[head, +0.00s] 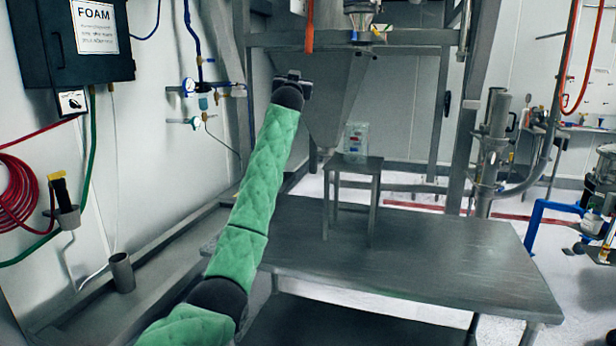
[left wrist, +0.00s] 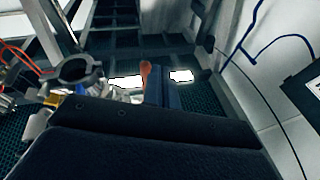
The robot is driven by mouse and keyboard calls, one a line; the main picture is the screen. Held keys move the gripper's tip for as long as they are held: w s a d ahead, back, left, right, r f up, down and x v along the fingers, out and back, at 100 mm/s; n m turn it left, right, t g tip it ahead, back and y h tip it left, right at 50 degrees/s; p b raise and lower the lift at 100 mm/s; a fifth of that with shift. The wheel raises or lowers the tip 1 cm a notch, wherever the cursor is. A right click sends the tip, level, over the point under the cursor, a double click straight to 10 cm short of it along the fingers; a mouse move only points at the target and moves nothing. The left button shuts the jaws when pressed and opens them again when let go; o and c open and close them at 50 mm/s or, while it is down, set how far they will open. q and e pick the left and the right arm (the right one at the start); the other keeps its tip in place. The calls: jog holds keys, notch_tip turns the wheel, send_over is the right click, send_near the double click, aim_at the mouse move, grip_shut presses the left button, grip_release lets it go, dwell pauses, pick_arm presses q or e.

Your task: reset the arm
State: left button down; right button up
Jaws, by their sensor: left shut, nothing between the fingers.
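My left arm (head: 255,185), in a green quilted sleeve, reaches up and away from the bottom of the head view. My left gripper (head: 293,78) is at its far end, raised in front of the grey metal hopper (head: 330,100). Its fingers are small and dark there. In the left wrist view the dark gripper (left wrist: 163,88) fills the lower part and is shut with nothing held. An orange-brown rounded thing (left wrist: 146,72) shows beside the fingers; I cannot tell what it is. My right gripper is not in view.
A metal table (head: 450,255) bears a small metal stand (head: 358,165) with a clear container (head: 356,138) on it. The tabletop right of the stand is clear. A black FOAM box (head: 55,50) hangs on the left wall. Steel frame posts (head: 463,110) stand behind.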

pick_arm(q)
jog(key=s+a+r+g, duration=0.2)
jog(key=s+a+g, duration=0.1)
jog(key=s, duration=0.8)
jog(key=s+a+f+g, duration=0.25)
jog(key=s+f, duration=0.65)
jog(key=f, duration=0.8)
jog(key=s+a+f+g, duration=0.25)
jog(key=s+f, duration=0.65)
jog(key=f, duration=0.7)
jog(key=s+a+f+g, duration=0.1)
jog(key=s+f+g, duration=0.2)
jog(key=s+f, duration=1)
jog(key=s+a+f+g, duration=0.3)
jog(key=s+f+g, duration=0.6)
jog(key=s+f, duration=2.8)
notch_tip(320, 180, down, 3)
jog(key=shift+s+f+n+y, duration=0.1)
jog(key=shift+s+n+y, duration=0.2)
jog(key=shift+s+n, duration=0.1)
